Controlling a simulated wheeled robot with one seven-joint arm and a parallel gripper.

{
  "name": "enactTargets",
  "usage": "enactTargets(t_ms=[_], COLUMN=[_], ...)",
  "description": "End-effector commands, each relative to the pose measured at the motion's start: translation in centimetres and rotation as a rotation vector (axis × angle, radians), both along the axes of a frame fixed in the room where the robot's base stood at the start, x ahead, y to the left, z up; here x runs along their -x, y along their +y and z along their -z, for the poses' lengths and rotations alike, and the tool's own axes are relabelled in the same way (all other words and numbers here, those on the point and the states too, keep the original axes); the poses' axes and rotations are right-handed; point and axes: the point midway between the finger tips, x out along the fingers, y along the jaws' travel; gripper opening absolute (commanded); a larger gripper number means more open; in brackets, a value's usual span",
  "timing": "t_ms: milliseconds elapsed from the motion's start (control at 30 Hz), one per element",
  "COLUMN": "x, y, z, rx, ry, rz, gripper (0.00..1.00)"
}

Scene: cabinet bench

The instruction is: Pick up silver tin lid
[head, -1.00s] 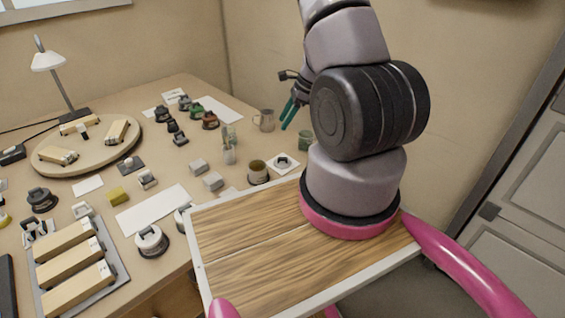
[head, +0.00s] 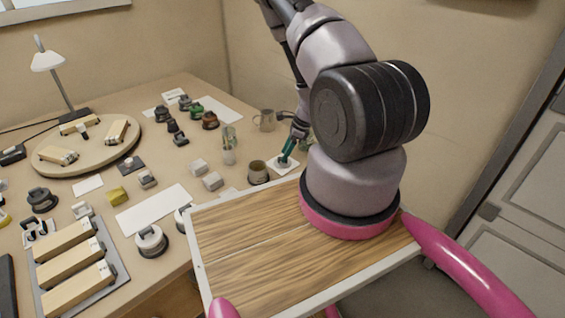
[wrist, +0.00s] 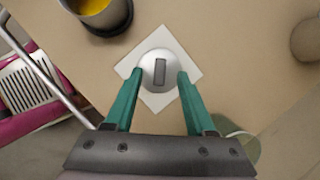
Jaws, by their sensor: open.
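The silver tin lid (wrist: 147,66) is a round domed disc with a dark bar-shaped handle on top. In the wrist view it lies on a square white sheet (wrist: 183,42) on the bench. My gripper (wrist: 160,76) is open, its two green fingers reaching to either side of the lid's near part, with a gap between them. In the head view my gripper (head: 284,160) is low over the white sheet (head: 291,167) at the bench's right side and mostly hides the lid. Whether the fingers touch the lid cannot be told.
A dark-based cup with yellow contents (wrist: 98,12) stands close to the sheet; it also shows in the head view (head: 258,174). A green cup (wrist: 236,147) is partly hidden by my gripper. A rounded object (wrist: 306,40) lies at the right.

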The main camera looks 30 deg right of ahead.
Motion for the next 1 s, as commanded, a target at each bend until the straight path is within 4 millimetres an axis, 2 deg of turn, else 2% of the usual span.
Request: enactTargets(t_ms=[133, 400, 533, 567, 867, 1000], x=[-0.2, -0.3, -0.3, -0.3, -0.3, -0.4], y=[0.5, 0.6, 0.6, 0.6, 0.6, 0.6], z=[1.5, 1.7, 1.7, 1.7, 1.6, 1.0], rx=[0.001, 0.0, 0.0, 0.0, 0.0, 0.0], ry=[0.001, 0.0, 0.0, 0.0, -0.001, -0.002], rz=[0.001, 0.0, 0.0, 0.0, 0.0, 0.0], gripper=[0.55, 0.55, 0.05, 0.0, 0.0, 0.0])
